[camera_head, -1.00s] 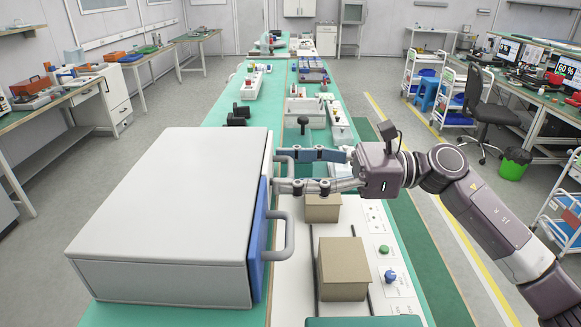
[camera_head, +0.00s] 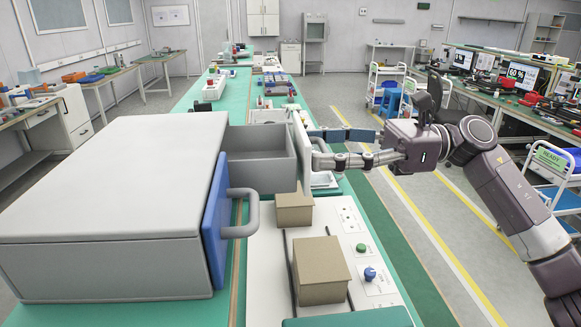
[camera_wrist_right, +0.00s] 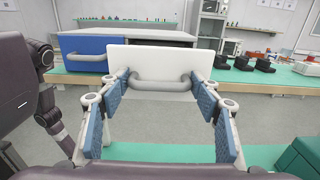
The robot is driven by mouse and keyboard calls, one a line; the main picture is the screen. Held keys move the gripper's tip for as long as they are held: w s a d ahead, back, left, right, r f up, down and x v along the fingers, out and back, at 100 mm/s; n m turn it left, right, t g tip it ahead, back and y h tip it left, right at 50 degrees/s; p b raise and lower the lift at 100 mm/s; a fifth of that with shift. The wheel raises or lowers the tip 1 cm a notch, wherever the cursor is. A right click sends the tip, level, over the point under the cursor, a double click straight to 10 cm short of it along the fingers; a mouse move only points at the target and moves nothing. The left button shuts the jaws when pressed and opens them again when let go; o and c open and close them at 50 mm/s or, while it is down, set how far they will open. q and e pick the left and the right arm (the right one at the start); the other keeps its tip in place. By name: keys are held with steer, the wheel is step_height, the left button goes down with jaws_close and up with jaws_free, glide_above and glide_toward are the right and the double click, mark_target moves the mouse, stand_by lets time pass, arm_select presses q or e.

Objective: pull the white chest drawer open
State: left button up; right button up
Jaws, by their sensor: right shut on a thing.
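The grey-white chest (camera_head: 110,190) stands at the left in the head view. Its white-fronted drawer (camera_head: 260,160) is out, and its grey inside looks empty. My right gripper (camera_head: 318,149) is shut on the drawer's handle, in front of the white front panel. In the right wrist view the white drawer front (camera_wrist_right: 165,58) faces me, with its grey bar handle (camera_wrist_right: 160,85) between the fingers of my right gripper (camera_wrist_right: 160,80). The chest's blue-fronted drawer (camera_head: 216,222) is closed beside it, with a grey handle (camera_head: 243,220). My left gripper is not in view.
Two tan boxes (camera_head: 294,209) (camera_head: 320,270) stand on the white panel in front of the chest, close to the open drawer. Green (camera_head: 361,247) and blue (camera_head: 370,274) knobs are near the panel's right side.

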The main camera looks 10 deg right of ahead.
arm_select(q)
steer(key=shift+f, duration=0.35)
arm_select(e)
steer(key=shift+w+d+r, duration=0.1)
steer(key=shift+d+r, duration=0.05)
steer(key=shift+d, duration=0.7)
steer(key=o, duration=1.3)
steer(key=shift+o, duration=0.4)
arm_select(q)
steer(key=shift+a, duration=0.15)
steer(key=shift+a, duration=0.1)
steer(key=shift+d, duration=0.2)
arm_select(e)
steer(key=d, duration=1.2)
